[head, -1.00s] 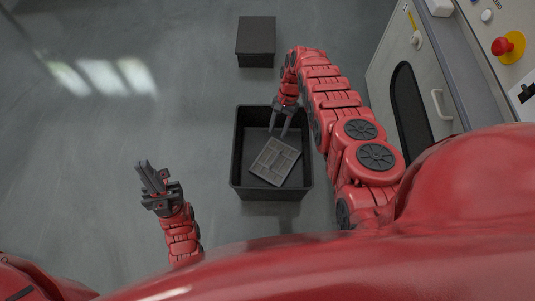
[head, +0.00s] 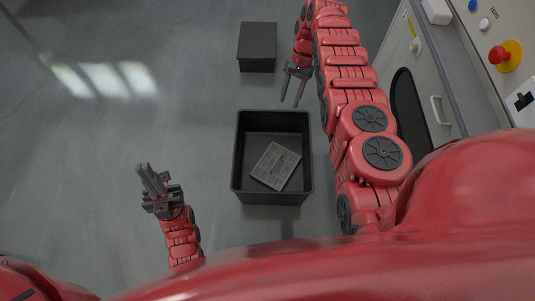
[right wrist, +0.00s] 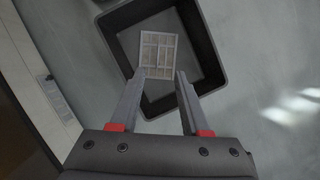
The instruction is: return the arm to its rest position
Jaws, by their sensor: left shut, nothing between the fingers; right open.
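My right gripper (head: 293,90) is open and empty in the head view, just beyond the far edge of the black bin. In the right wrist view its two fingers (right wrist: 160,88) are apart, with the bin behind them. My left gripper (head: 152,180) is shut and empty, to the left of the bin. The open black bin (head: 236,155) stands on the floor, and a grey compartment tray (head: 276,166) lies at an angle inside it. The tray also shows in the right wrist view (right wrist: 158,55).
A dark closed box (head: 257,47) stands beyond the bin. A grey machine cabinet (head: 437,100) is on the right, with a handle, a red emergency button (head: 505,55) and switches. The floor (head: 120,110) at the left is clear.

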